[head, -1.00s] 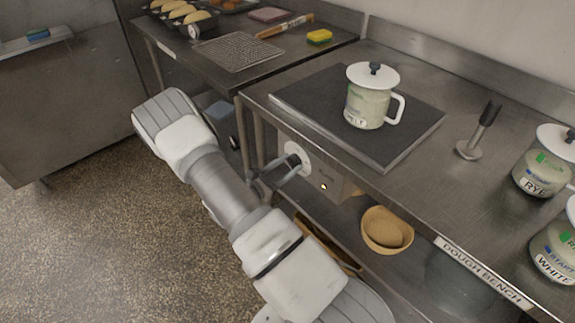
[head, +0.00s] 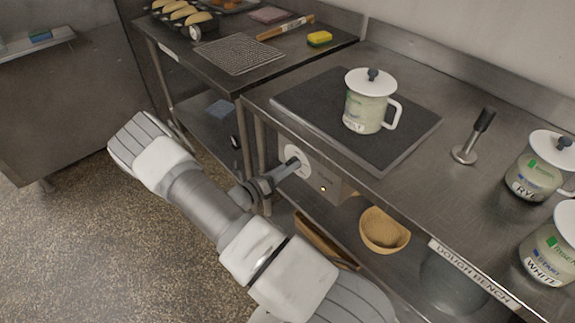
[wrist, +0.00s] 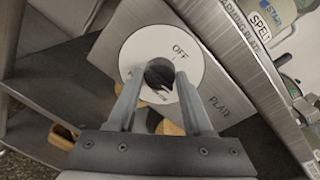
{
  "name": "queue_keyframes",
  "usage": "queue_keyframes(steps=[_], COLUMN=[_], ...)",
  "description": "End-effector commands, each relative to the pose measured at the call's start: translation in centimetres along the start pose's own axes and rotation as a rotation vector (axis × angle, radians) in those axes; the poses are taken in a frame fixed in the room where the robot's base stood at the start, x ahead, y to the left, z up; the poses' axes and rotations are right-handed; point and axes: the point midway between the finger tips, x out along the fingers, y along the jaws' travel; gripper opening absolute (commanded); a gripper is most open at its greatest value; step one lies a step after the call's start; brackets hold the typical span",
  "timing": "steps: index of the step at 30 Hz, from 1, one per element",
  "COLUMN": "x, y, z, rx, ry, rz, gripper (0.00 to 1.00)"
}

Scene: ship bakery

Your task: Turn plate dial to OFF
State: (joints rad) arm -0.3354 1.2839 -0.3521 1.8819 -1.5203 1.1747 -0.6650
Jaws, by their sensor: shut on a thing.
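The plate dial (wrist: 133,53) is a white disc with a dark knob (wrist: 160,73) at its middle, on a metal control box (wrist: 215,102) marked PLATE. OFF is printed at the disc's upper right. Where the knob points is hard to tell. My gripper (wrist: 160,82) has one finger on each side of the knob and is shut on it. In the head view the dial (head: 299,153) is on the box under the bench edge, and my gripper (head: 293,166) reaches it from the left. A small light (head: 323,189) glows on the box.
A dark warming plate (head: 310,100) lies on the bench above, with a lidded white mug (head: 365,112) marked SPELT on it. Wooden bowls (head: 384,230) sit on the shelf below. A bench leg (head: 259,140) stands close beside my gripper. Open floor lies left.

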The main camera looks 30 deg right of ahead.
Motion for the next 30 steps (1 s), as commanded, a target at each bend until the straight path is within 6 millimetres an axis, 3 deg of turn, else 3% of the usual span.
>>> queue_keyframes(steps=[30], x=[-0.03], y=[0.23], z=[0.04], rx=[-0.962], ry=[0.069], rz=[-0.019], gripper=[0.0])
